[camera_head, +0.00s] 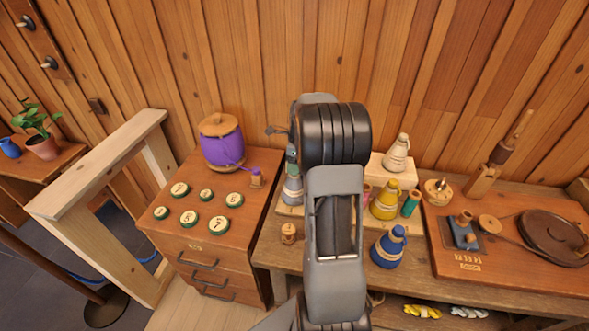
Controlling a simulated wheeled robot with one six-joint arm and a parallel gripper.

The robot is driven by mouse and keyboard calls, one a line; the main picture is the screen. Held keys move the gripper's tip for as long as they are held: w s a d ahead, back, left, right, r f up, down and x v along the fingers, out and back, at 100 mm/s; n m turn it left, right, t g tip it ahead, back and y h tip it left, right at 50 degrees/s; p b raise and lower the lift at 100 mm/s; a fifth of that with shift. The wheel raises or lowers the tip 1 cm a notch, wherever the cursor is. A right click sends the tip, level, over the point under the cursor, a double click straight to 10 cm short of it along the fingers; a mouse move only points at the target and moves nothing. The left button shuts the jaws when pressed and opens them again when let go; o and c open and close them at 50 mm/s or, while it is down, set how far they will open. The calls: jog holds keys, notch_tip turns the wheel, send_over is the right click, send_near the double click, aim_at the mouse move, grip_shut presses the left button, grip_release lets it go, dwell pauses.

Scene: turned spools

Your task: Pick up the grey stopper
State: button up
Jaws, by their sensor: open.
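A grey conical piece (292,190), which looks like the grey stopper, stands on the workbench just left of my arm. My arm hides its right side, and a darker grey-green part shows above it. My gripper (277,130) shows only as a small dark piece sticking out left of my wrist, above and behind the grey piece. It is open. The rest of it is hidden behind my wrist, and I cannot see anything between its jaws.
Cream (397,153), yellow (386,201) and blue (389,248) cones stand right of my arm. A small wooden spool (289,233) is at the bench's front left. A drawer cabinet (172,240) with a purple pot (222,150) stands left. A wooden wall closes the back.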

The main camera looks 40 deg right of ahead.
jog(key=shift+w+a+f, duration=0.1)
jog(key=shift+f, duration=0.95)
jog(key=shift+c, duration=0.3)
jog(key=c, duration=1)
jog(key=shift+o, duration=0.2)
jog(key=shift+r, duration=0.15)
